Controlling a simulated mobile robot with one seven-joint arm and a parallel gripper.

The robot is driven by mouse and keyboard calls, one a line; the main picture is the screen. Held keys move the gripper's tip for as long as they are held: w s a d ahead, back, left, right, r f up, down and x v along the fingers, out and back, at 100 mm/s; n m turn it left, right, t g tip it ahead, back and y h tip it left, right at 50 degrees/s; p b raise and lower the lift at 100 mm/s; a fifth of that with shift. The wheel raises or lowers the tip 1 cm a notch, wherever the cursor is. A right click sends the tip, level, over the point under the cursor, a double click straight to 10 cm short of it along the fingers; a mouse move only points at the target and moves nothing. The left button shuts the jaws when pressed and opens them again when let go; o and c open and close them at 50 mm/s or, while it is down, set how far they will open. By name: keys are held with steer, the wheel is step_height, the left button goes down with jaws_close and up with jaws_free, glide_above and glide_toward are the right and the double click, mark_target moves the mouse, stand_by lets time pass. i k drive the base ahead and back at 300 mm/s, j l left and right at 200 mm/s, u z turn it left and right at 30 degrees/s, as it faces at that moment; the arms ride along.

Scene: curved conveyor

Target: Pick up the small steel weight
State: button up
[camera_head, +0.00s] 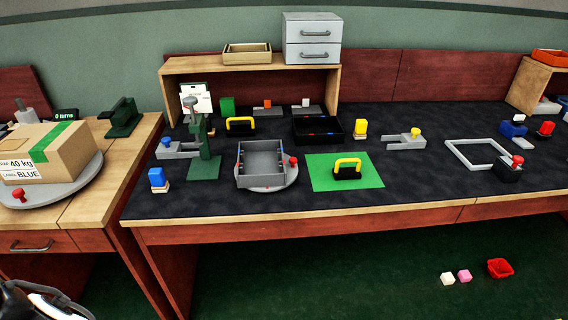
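I cannot make out the small steel weight for certain. A grey metallic piece (27,115) stands at the back of the left table, partly hidden behind the cardboard box (70,155), and could be it. The box is marked 40 kg and BLUE, with a green tape strip, and sits on a round grey plate (78,186). My gripper's fingers do not show. Only a white and black part of what looks like my arm is at the bottom left corner.
A red knob (18,194) is at the round plate's front. A dark green stand (124,118) is behind the box. The dark-topped bench (240,207) holds a grey tray (262,179), a green mat (320,180) and yellow-handled black blocks. Small blocks and a red bin (500,268) lie on the floor.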

mark_target(343, 173)
steer(key=i+l, duration=0.1)
steer(key=l, duration=0.35)
steer(key=i+l, duration=0.1)
steer(key=l, duration=0.3)
steer(key=i+l, duration=0.1)
steer(key=l, duration=0.35)
